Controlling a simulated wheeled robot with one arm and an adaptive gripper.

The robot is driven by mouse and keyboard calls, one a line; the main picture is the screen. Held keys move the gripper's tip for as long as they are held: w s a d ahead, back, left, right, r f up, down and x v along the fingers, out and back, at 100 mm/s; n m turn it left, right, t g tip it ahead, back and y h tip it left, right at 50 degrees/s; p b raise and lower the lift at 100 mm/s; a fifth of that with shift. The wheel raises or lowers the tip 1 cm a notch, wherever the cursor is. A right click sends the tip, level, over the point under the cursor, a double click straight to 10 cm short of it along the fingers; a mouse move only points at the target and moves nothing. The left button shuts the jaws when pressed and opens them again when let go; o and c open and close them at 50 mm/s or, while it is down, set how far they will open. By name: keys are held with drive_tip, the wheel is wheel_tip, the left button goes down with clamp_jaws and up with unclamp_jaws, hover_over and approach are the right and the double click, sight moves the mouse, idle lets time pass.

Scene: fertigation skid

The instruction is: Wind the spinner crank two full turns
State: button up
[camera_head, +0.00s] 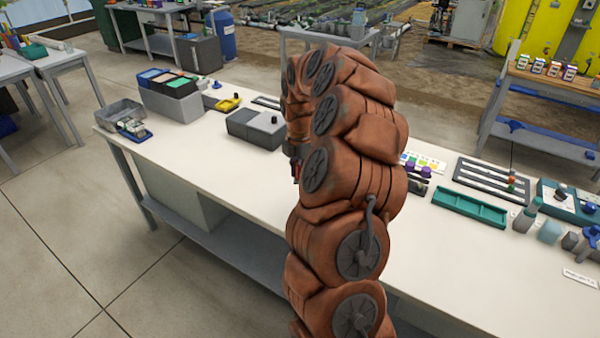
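My reddish-brown arm stands in the middle of the camera_head view and hides part of the white bench. A small dark and red part of my gripper (295,166) shows at the arm's left edge, over the bench. Its fingers are mostly hidden, so I cannot tell whether it is open or shut. No crank handle is clearly visible. A grey box with a dark top (257,128) sits on the bench just left and behind my gripper, apart from it. I cannot tell whether this box is the spinner. The crank may be hidden behind my arm.
The white bench (190,150) is bare along its front left.

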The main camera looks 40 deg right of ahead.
drive_tip(key=shift+w+d+r+p, duration=0.1)
drive_tip(key=shift+w+d+p, duration=0.25)
drive_tip(key=shift+d, duration=0.25)
drive_tip(key=shift+w+d+r+p, duration=0.1)
drive_tip(key=shift+w+d+p, duration=0.25)
drive_tip(key=shift+d, duration=0.25)
drive_tip(key=shift+d, duration=0.1)
drive_tip(key=shift+d+r, duration=0.1)
drive_tip(key=shift+d, duration=0.05)
drive_tip(key=o, duration=1)
drive_tip(key=shift+c, duration=0.2)
wheel_tip(320, 180, up, 12)
